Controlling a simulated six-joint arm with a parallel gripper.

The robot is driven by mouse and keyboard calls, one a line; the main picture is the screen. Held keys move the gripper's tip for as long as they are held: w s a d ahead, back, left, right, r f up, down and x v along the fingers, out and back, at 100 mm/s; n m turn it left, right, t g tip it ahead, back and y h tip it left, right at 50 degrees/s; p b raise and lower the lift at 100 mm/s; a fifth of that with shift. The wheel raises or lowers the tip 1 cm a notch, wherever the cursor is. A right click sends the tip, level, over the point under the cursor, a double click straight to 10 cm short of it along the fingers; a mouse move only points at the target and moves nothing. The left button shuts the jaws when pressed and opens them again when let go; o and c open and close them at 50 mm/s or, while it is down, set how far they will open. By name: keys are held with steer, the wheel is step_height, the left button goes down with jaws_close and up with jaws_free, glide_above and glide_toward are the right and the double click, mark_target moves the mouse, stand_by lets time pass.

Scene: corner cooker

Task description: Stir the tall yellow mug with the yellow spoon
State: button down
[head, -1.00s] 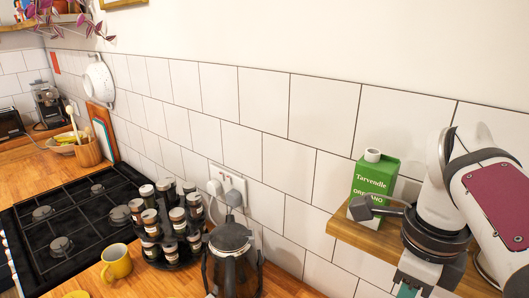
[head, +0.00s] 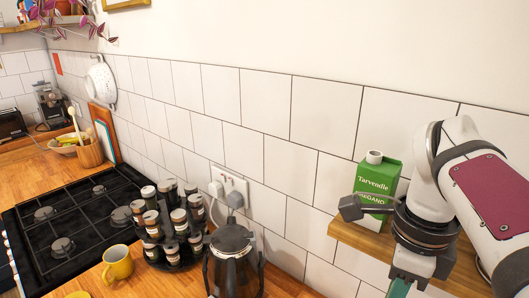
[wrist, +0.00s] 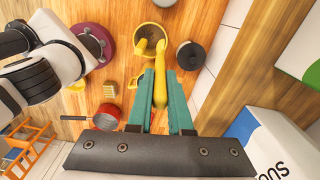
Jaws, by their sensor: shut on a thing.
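My gripper (wrist: 160,78) has teal fingers, shut on the yellow spoon (wrist: 160,92). In the wrist view the spoon extends from between the fingers toward a yellow mug (wrist: 141,41) with a brown inside. The spoon's far end overlaps the mug's opening; I cannot tell how deep it is inside. In the head view only part of a teal finger (head: 400,288) shows at the bottom edge, and the spoon is hidden. A yellow mug (head: 118,264) stands by the hob in the head view; I cannot tell if it is the same mug.
A dark round-topped object (wrist: 190,55) stands close right of the mug in the wrist view. A red pan (wrist: 105,117) and a maroon round item (wrist: 92,42) lie left. A wooden shelf (head: 350,235) with a green carton (head: 376,178) is beside my arm. A spice rack (head: 172,250) and kettle (head: 232,268) stand on the counter.

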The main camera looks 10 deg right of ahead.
steer(key=w+a+r+n, duration=0.1)
steer(key=w+a+n, duration=0.5)
steer(key=a+n, duration=0.75)
steer(key=w+a+r+n, duration=0.1)
steer(key=w+a+n, duration=0.4)
steer(key=a+n, duration=0.9)
steer(key=w+a+f+m, duration=0.3)
steer(key=a+m, duration=0.2)
steer(key=m, duration=0.3)
steer(key=w+a+f+m, duration=0.2)
steer(key=w+a+m, duration=0.2)
steer(key=m, duration=0.5)
steer(key=shift+a+f, duration=0.4)
steer(key=shift+a, duration=0.5)
steer(key=shift+w, duration=0.1)
step_height(320, 180, down, 9)
steer(key=shift+w+r, duration=0.1)
